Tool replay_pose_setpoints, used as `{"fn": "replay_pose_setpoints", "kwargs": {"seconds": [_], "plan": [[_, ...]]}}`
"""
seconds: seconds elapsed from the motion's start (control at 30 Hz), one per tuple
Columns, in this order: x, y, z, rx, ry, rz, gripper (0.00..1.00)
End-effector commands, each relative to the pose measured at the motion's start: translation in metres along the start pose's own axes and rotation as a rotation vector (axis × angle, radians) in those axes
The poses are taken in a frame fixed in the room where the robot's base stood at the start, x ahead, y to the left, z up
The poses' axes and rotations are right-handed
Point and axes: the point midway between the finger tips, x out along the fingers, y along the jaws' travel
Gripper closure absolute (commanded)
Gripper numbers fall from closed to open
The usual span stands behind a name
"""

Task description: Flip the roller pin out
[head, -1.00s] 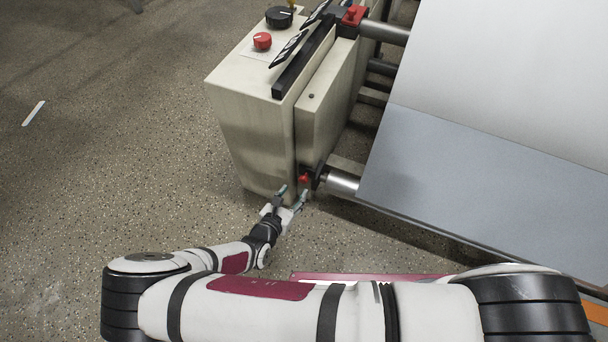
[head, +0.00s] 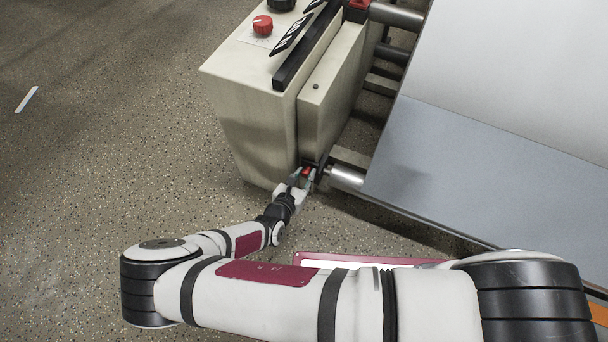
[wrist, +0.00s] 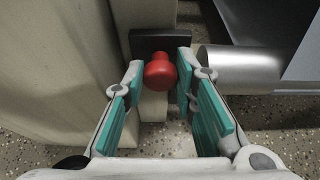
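The roller pin has a round red knob (wrist: 160,72) on a dark bracket (wrist: 146,42) at the lower corner of the machine, beside the roller's metal end. In the head view the red knob (head: 306,171) is small and partly covered by my gripper. My gripper (head: 302,177) is at the knob. In the wrist view my gripper (wrist: 160,88) is open, with a teal-padded finger on each side of the knob. A gap shows between the left finger and the knob; the right finger is close to it, and I cannot tell if it touches.
The pale machine housing (head: 250,115) stands left of the knob, with a red dial (head: 262,25) on top. The steel roller (wrist: 240,68) lies just right of my gripper. A grey sheet (head: 460,165) spans the right side. Speckled floor (head: 110,130) is clear at left.

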Motion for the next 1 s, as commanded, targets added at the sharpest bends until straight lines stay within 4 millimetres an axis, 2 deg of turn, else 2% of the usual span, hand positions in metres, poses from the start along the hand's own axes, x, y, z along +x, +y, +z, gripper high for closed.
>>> {"fn": "replay_pose_setpoints", "kwargs": {"seconds": [0.27, 0.5, 0.77, 0.8, 0.83, 0.87, 1.0], "plan": [[-0.003, 0.0, -0.001, 0.0, 0.001, 0.0, 1.0], [-0.031, 0.0, -0.012, -0.001, 0.003, 0.0, 1.0], [-0.033, -0.001, -0.015, -0.001, 0.004, -0.001, 1.0], [-0.033, -0.001, -0.015, -0.001, 0.004, -0.001, 0.65], [-0.033, -0.001, -0.015, -0.001, 0.004, -0.001, 0.59], [-0.033, -0.001, -0.015, -0.001, 0.004, -0.001, 0.55], [-0.032, -0.001, -0.014, -0.001, 0.002, -0.001, 0.55]]}}
